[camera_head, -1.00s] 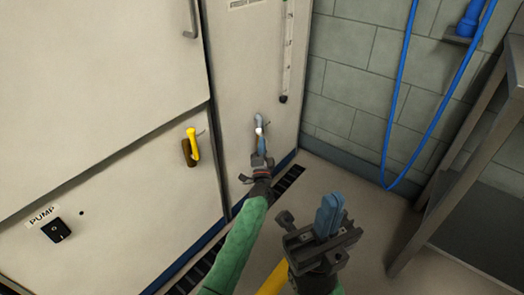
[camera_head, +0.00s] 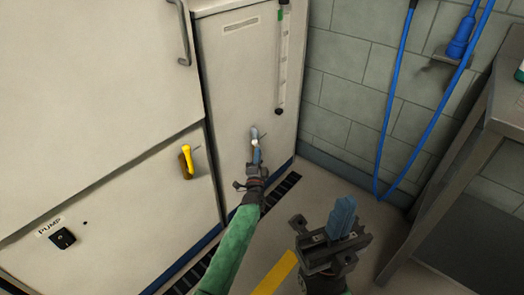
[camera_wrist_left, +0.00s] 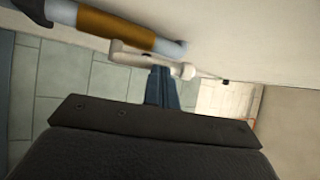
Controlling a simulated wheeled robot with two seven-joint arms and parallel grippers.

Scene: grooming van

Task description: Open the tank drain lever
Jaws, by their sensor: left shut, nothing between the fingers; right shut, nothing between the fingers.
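A small valve with a grey-blue body and a pale lever (camera_head: 254,133) is low on the narrow right-hand panel, below the sight gauge; I take it for the tank drain lever. My left gripper (camera_head: 257,156) is shut and empty, its blue fingertips right below the lever. In the left wrist view, the pale lever (camera_wrist_left: 140,56) ends in a round knob, beside the shut fingertips (camera_wrist_left: 163,72); whether they touch is unclear. A grey pipe with an orange band (camera_wrist_left: 115,28) runs above. My right gripper (camera_head: 343,203) is shut and empty, at the lower right, away from the panel.
The sight gauge (camera_head: 282,60) is above the valve. A blue hose (camera_head: 385,150) hangs on the wall, beside a grey table (camera_head: 450,180) at right.

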